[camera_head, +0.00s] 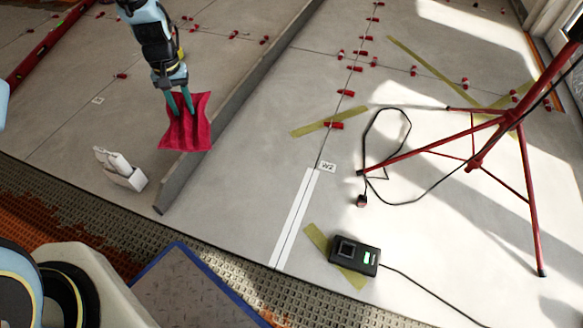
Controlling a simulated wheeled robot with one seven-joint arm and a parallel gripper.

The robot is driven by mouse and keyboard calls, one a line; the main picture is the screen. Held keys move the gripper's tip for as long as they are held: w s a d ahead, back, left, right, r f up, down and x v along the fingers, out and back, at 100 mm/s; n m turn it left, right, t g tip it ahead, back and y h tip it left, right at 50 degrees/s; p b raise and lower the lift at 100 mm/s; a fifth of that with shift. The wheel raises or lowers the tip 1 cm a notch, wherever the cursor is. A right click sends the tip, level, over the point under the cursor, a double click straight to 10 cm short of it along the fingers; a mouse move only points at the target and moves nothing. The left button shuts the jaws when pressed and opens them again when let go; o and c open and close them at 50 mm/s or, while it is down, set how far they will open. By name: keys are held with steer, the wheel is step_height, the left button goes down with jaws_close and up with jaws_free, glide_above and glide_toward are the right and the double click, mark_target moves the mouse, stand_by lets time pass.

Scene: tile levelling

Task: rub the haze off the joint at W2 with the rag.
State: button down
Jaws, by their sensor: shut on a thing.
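My gripper (181,103) is shut on a red rag (187,128). The rag hangs spread out below the fingers, beside the grey raised strip. The W2 label (328,167) lies on the pale tiles right of centre. Just below it, the joint at W2 (294,219) runs toward the lower left with a white hazy band along both sides. My gripper and the rag are up and to the left of this joint, apart from it, with the grey strip between.
A long grey strip (240,92) stands across the tiles. A white holder (126,178) with pale items is at left. Right of the joint are a black box (354,255) with a cable, yellow tape (331,122) and a red tripod (487,150). Several red clips (346,93) line the upper joints.

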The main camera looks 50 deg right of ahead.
steer(key=s+d+f+m+b, duration=0.2)
steer(key=s+d+f+b, duration=0.2)
steer(key=s+d+f, duration=0.45)
steer(key=s+d+f+m+b, duration=0.2)
steer(key=s+d+f+b, duration=0.3)
steer(key=s, duration=0.6)
steer(key=s+d+f+m+b, duration=0.2)
steer(key=s+d+f+b, duration=0.1)
steer(key=s+d+f, duration=0.6)
steer(key=f+b, duration=0.1)
steer(key=f, duration=0.1)
steer(key=a+f+b, duration=0.1)
steer(key=f+b, duration=0.1)
steer(key=s+f+b, duration=0.1)
steer(key=shift+a+f+b, duration=0.3)
steer(key=shift+f+b, duration=0.05)
steer(key=shift+f, duration=0.05)
steer(key=shift+w, duration=0.1)
